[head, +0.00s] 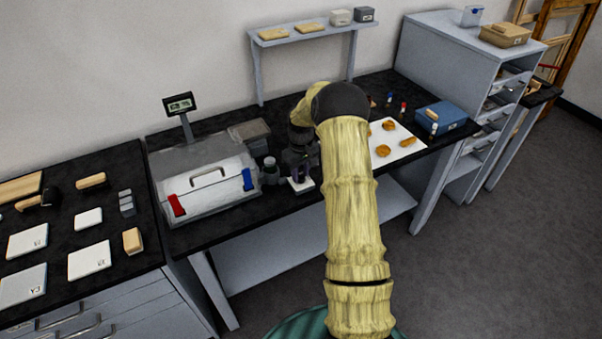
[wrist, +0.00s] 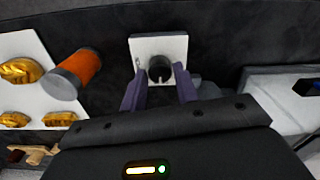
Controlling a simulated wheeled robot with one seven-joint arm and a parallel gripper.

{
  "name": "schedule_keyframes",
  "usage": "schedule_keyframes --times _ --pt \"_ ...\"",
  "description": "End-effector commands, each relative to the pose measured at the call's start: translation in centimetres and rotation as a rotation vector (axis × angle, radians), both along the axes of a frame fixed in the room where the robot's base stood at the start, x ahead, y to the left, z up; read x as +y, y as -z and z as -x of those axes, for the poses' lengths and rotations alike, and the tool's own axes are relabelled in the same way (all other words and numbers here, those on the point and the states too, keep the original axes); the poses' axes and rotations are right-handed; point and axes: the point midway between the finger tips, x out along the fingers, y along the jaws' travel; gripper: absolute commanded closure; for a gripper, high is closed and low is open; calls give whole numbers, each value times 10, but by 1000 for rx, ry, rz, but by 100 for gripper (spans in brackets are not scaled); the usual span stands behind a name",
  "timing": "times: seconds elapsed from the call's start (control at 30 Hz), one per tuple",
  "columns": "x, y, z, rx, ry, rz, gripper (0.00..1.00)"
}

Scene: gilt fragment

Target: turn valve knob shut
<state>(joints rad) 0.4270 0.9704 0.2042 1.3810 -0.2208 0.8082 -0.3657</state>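The valve knob (wrist: 160,69) is a dark round knob on a square white plate (wrist: 145,45), seen in the wrist view just ahead of my gripper. The plate's white edge (head: 301,186) shows in the head view on the dark bench, below my gripper (head: 300,171); the knob itself is hidden there. My gripper (wrist: 159,82) is open, with one purple finger on each side of the knob. Whether the fingers touch it I cannot tell. A small mark shows on the plate left of the knob.
A clear case (head: 205,180) with red and blue clips stands left of my gripper. A white sheet (head: 408,147) with gold fragments lies right, also in the wrist view (wrist: 40,100). An orange cylinder (wrist: 85,68) with grey ends is close beside the sheet. A blue box (head: 441,117) is further right.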

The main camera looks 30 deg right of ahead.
Motion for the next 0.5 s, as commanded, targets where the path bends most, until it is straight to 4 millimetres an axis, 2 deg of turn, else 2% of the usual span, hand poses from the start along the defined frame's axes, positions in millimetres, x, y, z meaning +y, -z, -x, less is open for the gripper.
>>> schedule_keyframes --times 0.03,0.07,0.37,0.5 --pt "0 -1 0 -1 0 0 59" --pt "0 -1 0 0 0 0 53" --pt "0 0 2 5 1 -1 53" --pt "0 -7 1 5 1 0 53"
